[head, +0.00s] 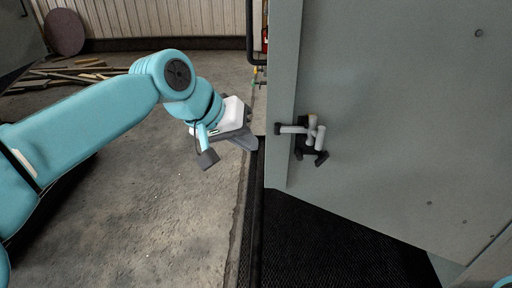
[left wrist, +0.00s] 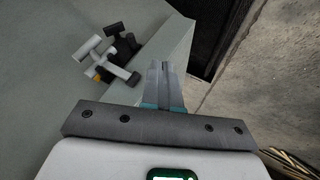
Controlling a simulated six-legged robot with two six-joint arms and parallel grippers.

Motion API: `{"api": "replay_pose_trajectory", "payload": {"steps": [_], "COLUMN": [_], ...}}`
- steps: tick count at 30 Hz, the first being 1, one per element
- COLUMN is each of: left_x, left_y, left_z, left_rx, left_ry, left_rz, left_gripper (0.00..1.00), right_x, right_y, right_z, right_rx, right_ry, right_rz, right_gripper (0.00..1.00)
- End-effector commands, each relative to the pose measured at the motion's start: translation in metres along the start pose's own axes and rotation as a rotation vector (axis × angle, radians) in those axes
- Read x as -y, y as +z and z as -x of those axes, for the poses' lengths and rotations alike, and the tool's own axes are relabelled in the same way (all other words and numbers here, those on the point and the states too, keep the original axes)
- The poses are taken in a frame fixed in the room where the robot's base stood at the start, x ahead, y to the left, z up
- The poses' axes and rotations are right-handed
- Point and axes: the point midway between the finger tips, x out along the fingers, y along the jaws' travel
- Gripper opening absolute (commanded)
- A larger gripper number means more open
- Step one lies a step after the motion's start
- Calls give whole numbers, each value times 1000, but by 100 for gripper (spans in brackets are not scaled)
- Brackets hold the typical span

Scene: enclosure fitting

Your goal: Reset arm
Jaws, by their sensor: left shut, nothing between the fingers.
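My left arm reaches in from the left in the head view. My left gripper (head: 250,142) is shut and empty, just left of the grey enclosure door's edge. In the left wrist view its fingers (left wrist: 165,72) are together with nothing between them. The grey door (head: 400,110) fills the right of the head view. A handle with pale grey bars and black parts (head: 312,135) is on the door, right of the gripper and apart from it. The handle also shows in the left wrist view (left wrist: 108,55), left of the fingers. My right gripper is not in view.
A black ribbed mat (head: 330,245) lies below the door. Bare concrete floor (head: 150,220) is open on the left. Wooden planks (head: 70,75) and a round brown disc (head: 64,32) are near the corrugated wall (head: 160,18) at the back left.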

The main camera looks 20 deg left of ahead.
Motion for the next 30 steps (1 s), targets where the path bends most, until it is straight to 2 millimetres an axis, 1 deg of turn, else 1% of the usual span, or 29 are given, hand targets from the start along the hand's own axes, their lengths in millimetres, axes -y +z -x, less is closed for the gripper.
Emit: {"api": "replay_pose_trajectory", "payload": {"steps": [3,5,7,8,11,12,14,15,17,18,20,21,23,24,25,26,27,30], "left_x": [0,1,5,8,25,35,53,65,84,96,114,125,140,150,156,161,166,175], "left_y": [0,1,3,5,21,32,54,72,103,126,164,192,236,266,288,310,337,392], "left_z": [5,4,-7,-17,-70,-97,-139,-166,-203,-225,-253,-269,-288,-297,-302,-306,-308,-305], "left_rx": [0,2,13,22,68,91,129,154,193,218,259,286,328,355,375,394,418,465], "left_ry": [0,-1,-7,-11,-34,-45,-62,-72,-87,-95,-108,-115,-125,-131,-134,-137,-141,-146], "left_rz": [0,1,3,4,10,14,21,26,33,39,49,55,67,74,81,86,93,108], "left_gripper": [0,0,0,0,0,0,0,0,0,0,0,0,0,0,0,0,0,0], "right_x": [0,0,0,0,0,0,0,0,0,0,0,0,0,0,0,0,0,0], "right_y": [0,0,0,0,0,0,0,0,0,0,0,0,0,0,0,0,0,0], "right_z": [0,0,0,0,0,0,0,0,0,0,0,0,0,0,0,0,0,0], "right_rx": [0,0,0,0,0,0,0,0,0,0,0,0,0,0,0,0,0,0], "right_ry": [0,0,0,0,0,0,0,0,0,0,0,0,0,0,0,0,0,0], "right_rz": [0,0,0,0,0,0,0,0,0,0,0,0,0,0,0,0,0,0], "right_gripper": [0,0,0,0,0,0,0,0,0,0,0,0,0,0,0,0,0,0]}}
